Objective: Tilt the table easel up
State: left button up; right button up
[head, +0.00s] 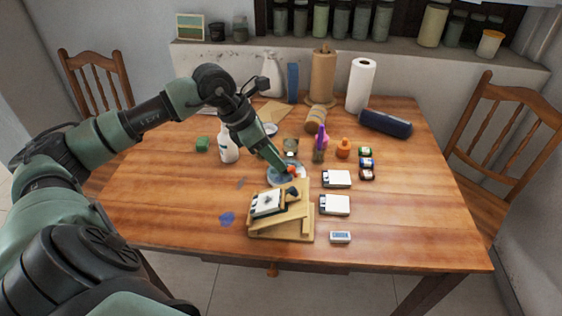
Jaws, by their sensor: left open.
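The wooden table easel (264,227) stands near the front middle of the table. A small white pad or canvas with a dark mark (268,203) rests on its sloping board, which sits at a low tilt above the flat base. My left gripper (288,172) reaches in from the left and hangs just behind the easel's upper edge, over a bluish dish (272,177). It is open, with an orange-red spot beside its tip. Whether it touches the easel cannot be told. My right gripper is not in view.
White pads (334,205) lie right of the easel, with a small eraser box (340,237) in front. Paint jars (366,163), an orange bottle (343,148) and a white bottle (228,149) stand behind. The table's front left is mostly clear, apart from a blue blot (227,219).

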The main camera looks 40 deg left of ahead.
pick_arm(q)
jog(key=shift+v, duration=1.85)
